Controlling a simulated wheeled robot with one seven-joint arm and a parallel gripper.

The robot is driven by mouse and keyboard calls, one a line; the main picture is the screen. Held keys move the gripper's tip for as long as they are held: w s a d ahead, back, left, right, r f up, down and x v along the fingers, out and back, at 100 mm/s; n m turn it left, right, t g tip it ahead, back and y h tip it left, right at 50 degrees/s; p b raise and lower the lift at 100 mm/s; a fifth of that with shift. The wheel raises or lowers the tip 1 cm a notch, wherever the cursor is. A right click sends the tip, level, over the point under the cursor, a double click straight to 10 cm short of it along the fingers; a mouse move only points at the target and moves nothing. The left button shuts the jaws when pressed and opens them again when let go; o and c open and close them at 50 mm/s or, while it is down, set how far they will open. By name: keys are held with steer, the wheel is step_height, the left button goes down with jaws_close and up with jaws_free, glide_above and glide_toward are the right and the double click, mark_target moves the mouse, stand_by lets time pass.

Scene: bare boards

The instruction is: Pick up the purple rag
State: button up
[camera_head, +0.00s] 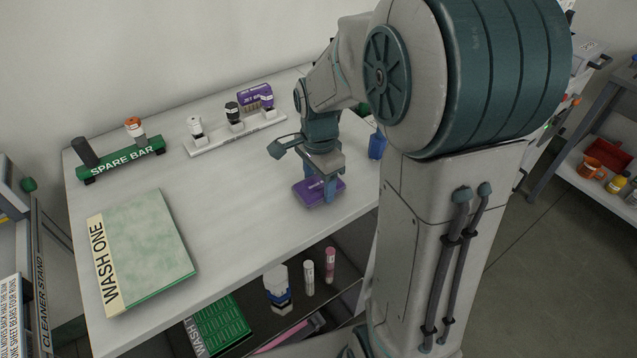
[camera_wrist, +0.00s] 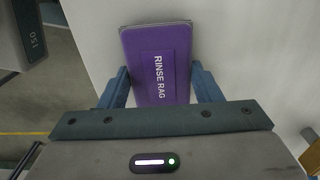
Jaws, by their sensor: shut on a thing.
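The purple rag (camera_head: 312,192) is a flat folded pad near the table's front right edge in the head view. In the wrist view the purple rag (camera_wrist: 157,50) shows a label reading RINSE RAG and lies between two blue fingers. My gripper (camera_head: 328,192) points down over it, and in the wrist view my gripper (camera_wrist: 161,85) is shut on the rag from both sides. The rag is at or just above the tabletop; I cannot tell whether it touches. Its near end is partly hidden by the gripper body.
The white table (camera_head: 225,220) is clear around the rag. A green WASH ONE board (camera_head: 150,245) lies at left, with a green SPARE BAR rack (camera_head: 125,160) behind it. A white rack (camera_head: 240,135) with bottles stands at the back. A blue object (camera_head: 377,145) stands right of my gripper.

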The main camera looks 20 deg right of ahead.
steer(key=shift+r, duration=0.55)
steer(key=r, duration=0.2)
steer(key=d+r, duration=0.1)
steer(key=shift+w+r, duration=0.3)
steer(key=w+d+r, duration=0.6)
steer(key=d, duration=0.2)
steer(key=shift+d+r, duration=0.15)
steer(key=shift+d, duration=0.25)
steer(key=shift+s, duration=0.1)
